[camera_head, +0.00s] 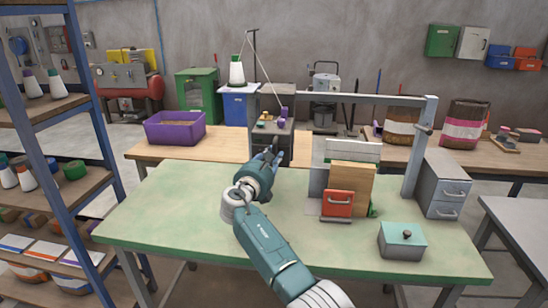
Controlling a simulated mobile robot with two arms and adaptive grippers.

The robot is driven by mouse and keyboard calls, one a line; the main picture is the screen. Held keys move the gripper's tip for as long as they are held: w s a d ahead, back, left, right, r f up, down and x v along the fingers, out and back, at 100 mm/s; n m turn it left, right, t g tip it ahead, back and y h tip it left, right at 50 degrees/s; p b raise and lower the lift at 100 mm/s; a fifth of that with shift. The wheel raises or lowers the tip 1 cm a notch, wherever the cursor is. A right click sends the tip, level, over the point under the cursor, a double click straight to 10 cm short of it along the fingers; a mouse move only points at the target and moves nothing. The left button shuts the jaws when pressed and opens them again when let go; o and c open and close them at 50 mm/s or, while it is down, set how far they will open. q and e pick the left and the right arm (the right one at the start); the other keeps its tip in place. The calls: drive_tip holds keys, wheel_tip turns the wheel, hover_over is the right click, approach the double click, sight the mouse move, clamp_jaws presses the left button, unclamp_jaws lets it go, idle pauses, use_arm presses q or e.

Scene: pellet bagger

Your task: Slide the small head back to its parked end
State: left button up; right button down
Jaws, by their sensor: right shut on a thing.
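The small head (286,132) is a dark boxy unit under the left end of a pale horizontal rail (365,96), with a purple part (284,112) and small yellow bits on top. My right gripper (271,153) reaches up from the front of the green table and is at the head's near face. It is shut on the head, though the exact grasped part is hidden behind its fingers. A thread runs from a white cone (237,72) down to the head. My left gripper is not in view.
An upright post (420,148) carries the rail's right end. A purple bin (175,127) sits behind left. The green tabletop (165,215) is clear at left.

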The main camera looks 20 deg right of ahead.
drive_tip(key=c, duration=1.7)
unclamp_jaws()
drive_tip(key=shift+w+d+f, duration=0.1)
drive_tip(key=shift+f, duration=0.05)
drive_tip(key=shift+o, duration=0.2)
drive_tip(key=v, duration=1.2)
